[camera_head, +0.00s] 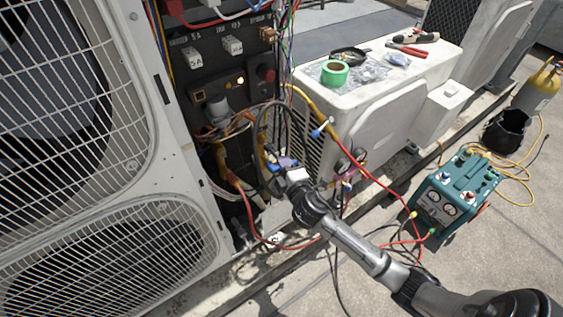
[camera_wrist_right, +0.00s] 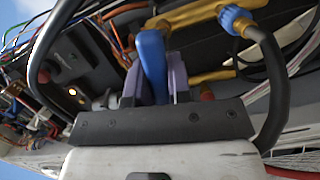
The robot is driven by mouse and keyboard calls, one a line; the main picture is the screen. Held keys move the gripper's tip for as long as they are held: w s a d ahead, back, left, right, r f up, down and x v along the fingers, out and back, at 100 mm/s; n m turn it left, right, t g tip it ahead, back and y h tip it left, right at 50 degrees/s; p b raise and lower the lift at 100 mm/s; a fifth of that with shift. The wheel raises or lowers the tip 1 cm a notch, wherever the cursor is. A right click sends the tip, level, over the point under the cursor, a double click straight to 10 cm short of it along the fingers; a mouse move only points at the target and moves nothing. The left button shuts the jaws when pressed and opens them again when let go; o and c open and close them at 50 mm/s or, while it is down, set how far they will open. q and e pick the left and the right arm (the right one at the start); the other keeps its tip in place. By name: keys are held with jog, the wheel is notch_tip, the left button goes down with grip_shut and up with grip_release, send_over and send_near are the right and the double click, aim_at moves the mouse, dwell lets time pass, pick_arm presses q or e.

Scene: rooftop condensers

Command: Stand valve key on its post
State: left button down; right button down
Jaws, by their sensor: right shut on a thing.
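My right gripper (camera_head: 282,166) reaches from the lower right to the open service bay of the large condenser at left. In the right wrist view its two purple-grey fingers (camera_wrist_right: 157,82) are shut on a blue bar-like thing, which I take for the valve key (camera_wrist_right: 152,55). The top of the key is close to brass pipework (camera_wrist_right: 195,18) in that view; I cannot tell whether they touch. I cannot make out the post for certain. My left gripper is not in view.
Loose wires and hoses hang around the bay, close to my right gripper. A white unit at right carries green tape (camera_head: 334,73) and pliers (camera_head: 408,49). A teal gauge machine (camera_head: 455,193), a black bucket (camera_head: 506,131) and a yellow-topped cylinder (camera_head: 541,85) stand on the paving.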

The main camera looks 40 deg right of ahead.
jog(key=shift+s, duration=0.5)
jog(key=shift+s, duration=0.15)
jog(key=shift+s+a, duration=0.1)
jog(key=shift+s, duration=0.25)
jog(key=shift+w, duration=0.1)
jog(key=shift+p, duration=0.3)
jog(key=v, duration=0.2)
jog(key=p+v, duration=0.1)
jog(key=v, duration=0.1)
jog(key=shift+d, duration=0.4)
